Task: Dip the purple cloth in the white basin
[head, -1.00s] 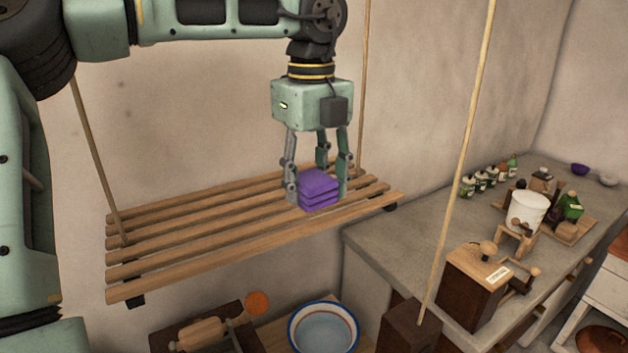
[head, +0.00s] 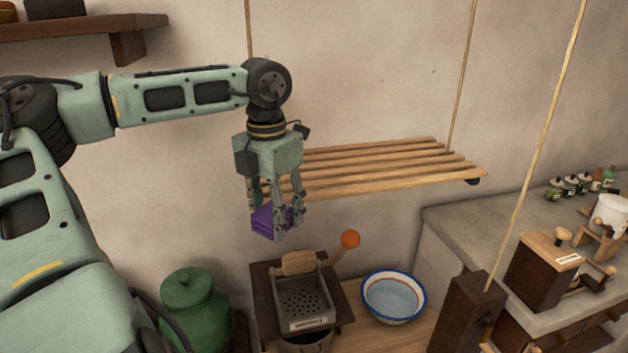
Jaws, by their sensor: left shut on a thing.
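My left gripper (head: 277,228) is shut on the folded purple cloth (head: 264,222). It holds the cloth in the air in front of the left part of the hanging slatted rack, above a dark wooden box with a perforated grey top. The white basin (head: 368,312) has a blue rim with an orange line inside and pale blue water. It stands on a wooden surface, below and to the right of the cloth, clearly apart from it. My right gripper is not in view.
The slatted rack (head: 420,163) hangs on cords behind the gripper. The perforated box (head: 301,301) and an orange knob (head: 350,239) stand left of the basin. A green lidded pot (head: 190,305) is at lower left. A dark post (head: 466,316) and grey counter (head: 455,220) are to the right.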

